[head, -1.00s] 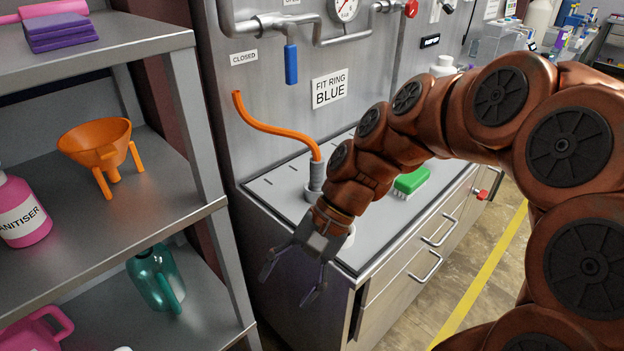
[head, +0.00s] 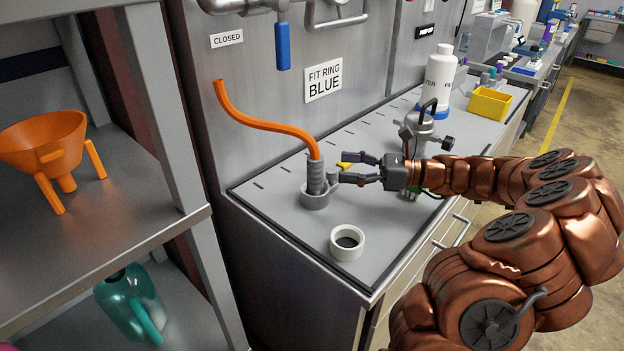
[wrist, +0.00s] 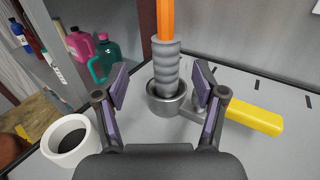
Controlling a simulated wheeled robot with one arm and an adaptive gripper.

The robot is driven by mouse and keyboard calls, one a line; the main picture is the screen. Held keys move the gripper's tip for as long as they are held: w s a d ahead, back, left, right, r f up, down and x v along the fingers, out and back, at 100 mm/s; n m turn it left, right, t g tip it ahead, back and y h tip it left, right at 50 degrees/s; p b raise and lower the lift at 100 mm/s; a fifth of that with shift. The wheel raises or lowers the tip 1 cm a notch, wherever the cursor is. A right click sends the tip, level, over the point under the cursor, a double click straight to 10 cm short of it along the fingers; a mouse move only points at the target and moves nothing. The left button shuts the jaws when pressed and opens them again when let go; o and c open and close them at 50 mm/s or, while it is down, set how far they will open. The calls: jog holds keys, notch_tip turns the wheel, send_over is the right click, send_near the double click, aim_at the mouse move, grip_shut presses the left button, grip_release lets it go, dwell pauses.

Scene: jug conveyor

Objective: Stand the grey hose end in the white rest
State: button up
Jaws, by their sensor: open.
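The grey hose end (head: 317,178), on an orange hose (head: 262,126), stands upright in a grey metal cup (head: 316,200) on the bench. In the wrist view the ribbed grey hose end (wrist: 166,70) shows between my open fingers, beyond their tips. My gripper (head: 343,169) is open, level and just right of the hose end. The white rest (head: 347,243) is an empty-looking ring with a dark hole, on the bench in front of the cup. It also shows at lower left in the wrist view (wrist: 68,140).
A yellow handle (wrist: 254,118) joins the cup's side. A metal fitting (head: 418,135), a white bottle (head: 438,82) and a yellow bin (head: 489,103) stand farther along the bench. A shelf (head: 100,245) with an orange funnel (head: 45,145) is at left.

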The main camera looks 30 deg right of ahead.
aim_at(316, 158)
jog(key=shift+x, duration=1.15)
jog(key=shift+w+d+r+p+x, duration=0.15)
jog(key=shift+p+x, duration=0.2)
jog(key=shift+x, duration=0.95)
jog(key=shift+w+d+r+p+x, duration=0.15)
jog(key=shift+p+x, duration=0.2)
jog(key=shift+x, duration=0.95)
jog(key=shift+a+f, duration=0.1)
grip_shut()
